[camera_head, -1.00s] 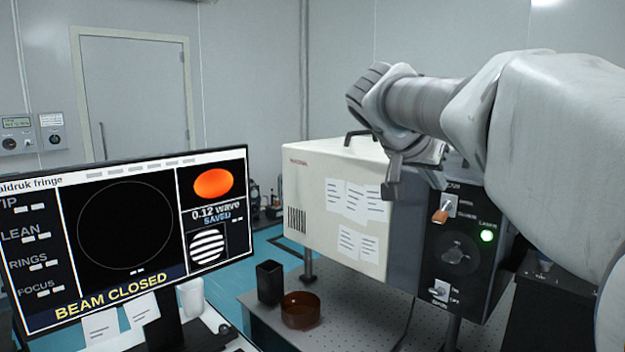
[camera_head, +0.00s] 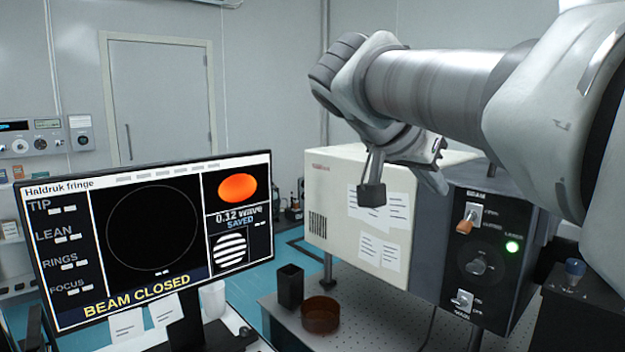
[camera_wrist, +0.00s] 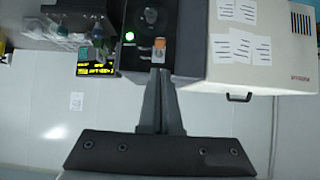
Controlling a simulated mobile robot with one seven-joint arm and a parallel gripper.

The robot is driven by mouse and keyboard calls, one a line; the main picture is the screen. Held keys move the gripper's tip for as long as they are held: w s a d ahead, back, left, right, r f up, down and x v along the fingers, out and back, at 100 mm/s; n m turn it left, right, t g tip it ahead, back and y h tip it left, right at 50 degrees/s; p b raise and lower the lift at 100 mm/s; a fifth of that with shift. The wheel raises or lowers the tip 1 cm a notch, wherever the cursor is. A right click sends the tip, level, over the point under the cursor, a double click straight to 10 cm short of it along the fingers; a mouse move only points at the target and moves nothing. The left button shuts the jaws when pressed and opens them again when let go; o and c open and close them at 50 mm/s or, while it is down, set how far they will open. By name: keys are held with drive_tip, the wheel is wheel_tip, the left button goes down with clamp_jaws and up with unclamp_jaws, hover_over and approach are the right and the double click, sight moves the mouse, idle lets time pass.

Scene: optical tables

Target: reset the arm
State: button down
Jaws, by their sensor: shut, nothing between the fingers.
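My gripper (camera_head: 372,193) is raised in front of the white-and-dark instrument box (camera_head: 340,243) in the head view. In the wrist view, my gripper (camera_wrist: 159,74) shows its two fingers together, with nothing between them. The fingertips appear just below an orange-tipped switch (camera_wrist: 159,43) there, but I cannot tell the gap. In the head view that switch (camera_head: 467,218) is on the dark control panel, right of my gripper. A green lamp (camera_head: 512,247) is lit on the panel.
A monitor (camera_head: 150,232) at the left reads "BEAM CLOSED" and "0.12 wave SAVED". A black square cup (camera_head: 290,287) and a brown round dish (camera_head: 320,315) stand on the perforated table before the box. A blue-topped item (camera_head: 575,268) stands at the right.

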drive_tip(key=s+a+f+n+g+y, duration=0.1)
drive_tip(key=s+a+f+n+y, duration=0.3)
drive_tip(key=s+f, duration=0.6)
drive_tip(key=s+a+f+n+y, duration=0.2)
drive_tip(key=s+f+n+y, duration=0.35)
drive_tip(key=f, duration=0.75)
wheel_tip(320, 180, up, 12)
drive_tip(key=s+p, duration=0.1)
drive_tip(key=p, duration=1.2)
drive_tip(key=shift+s+n+h, duration=0.4)
drive_tip(key=shift+n+h, duration=0.05)
drive_tip(key=shift+d+f, duration=0.1)
drive_tip(key=shift+d, duration=0.05)
